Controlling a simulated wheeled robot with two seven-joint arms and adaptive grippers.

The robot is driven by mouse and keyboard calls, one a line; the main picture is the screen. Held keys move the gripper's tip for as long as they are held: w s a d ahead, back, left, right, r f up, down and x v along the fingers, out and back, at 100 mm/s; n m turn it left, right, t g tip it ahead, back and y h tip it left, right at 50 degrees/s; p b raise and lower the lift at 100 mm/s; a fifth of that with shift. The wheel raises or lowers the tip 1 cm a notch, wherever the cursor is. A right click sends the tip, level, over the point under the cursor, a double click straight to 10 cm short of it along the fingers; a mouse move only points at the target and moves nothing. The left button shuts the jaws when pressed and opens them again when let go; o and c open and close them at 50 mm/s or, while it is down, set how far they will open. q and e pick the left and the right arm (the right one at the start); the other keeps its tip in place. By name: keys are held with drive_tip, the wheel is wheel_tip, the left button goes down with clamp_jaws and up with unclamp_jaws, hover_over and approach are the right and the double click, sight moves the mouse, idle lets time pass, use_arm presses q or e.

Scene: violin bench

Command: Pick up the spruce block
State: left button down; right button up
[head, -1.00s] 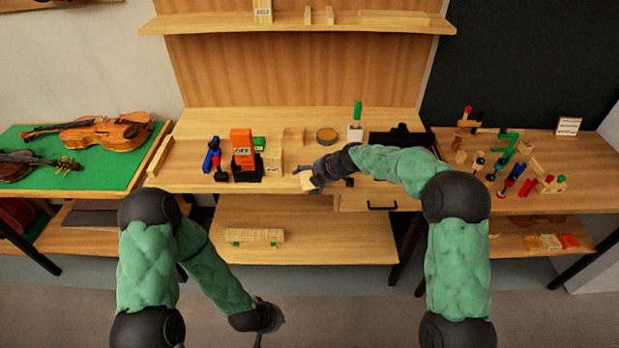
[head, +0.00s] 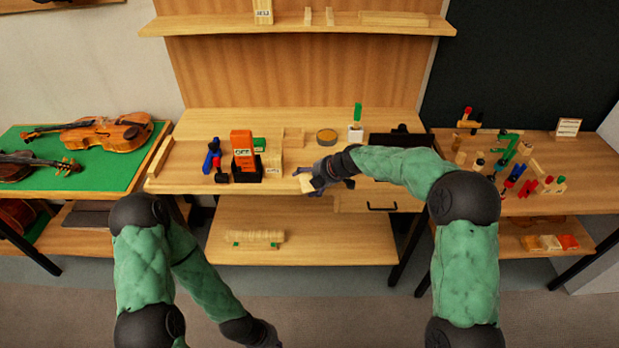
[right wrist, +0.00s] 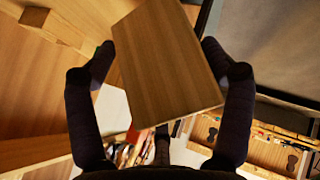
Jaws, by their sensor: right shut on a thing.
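The spruce block (head: 306,181) is a small pale wooden block at the front edge of the bench top. In the right wrist view the block (right wrist: 165,65) is large and close, with plain brown wood grain. My right gripper (head: 312,178) is shut on it; in the right wrist view its dark fingers (right wrist: 160,62) press on both sides of the block. Whether the block touches the bench is hard to tell. My left gripper (head: 272,338) hangs low over the floor at the bottom edge, too cut off to show its jaws.
On the bench (head: 200,179) stand an orange and black device (head: 242,150), a blue tool (head: 211,156), a round tin (head: 327,136) and a white holder (head: 355,133) with a green handle. A side table (head: 590,190) at right holds several small tools. Violins (head: 110,132) lie at left.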

drive_tip(key=s+b, duration=0.3)
drive_tip(key=s, duration=1.5)
drive_tip(key=shift+s, duration=0.25)
drive_tip(key=m+g+p, duration=0.1)
drive_tip(key=g+p, duration=0.2)
drive_tip(key=p, duration=0.4)
drive_tip(key=m+g+p, duration=0.1)
drive_tip(key=g+p, duration=0.2)
drive_tip(key=p, duration=0.4)
drive_tip(key=shift+g, duration=0.4)
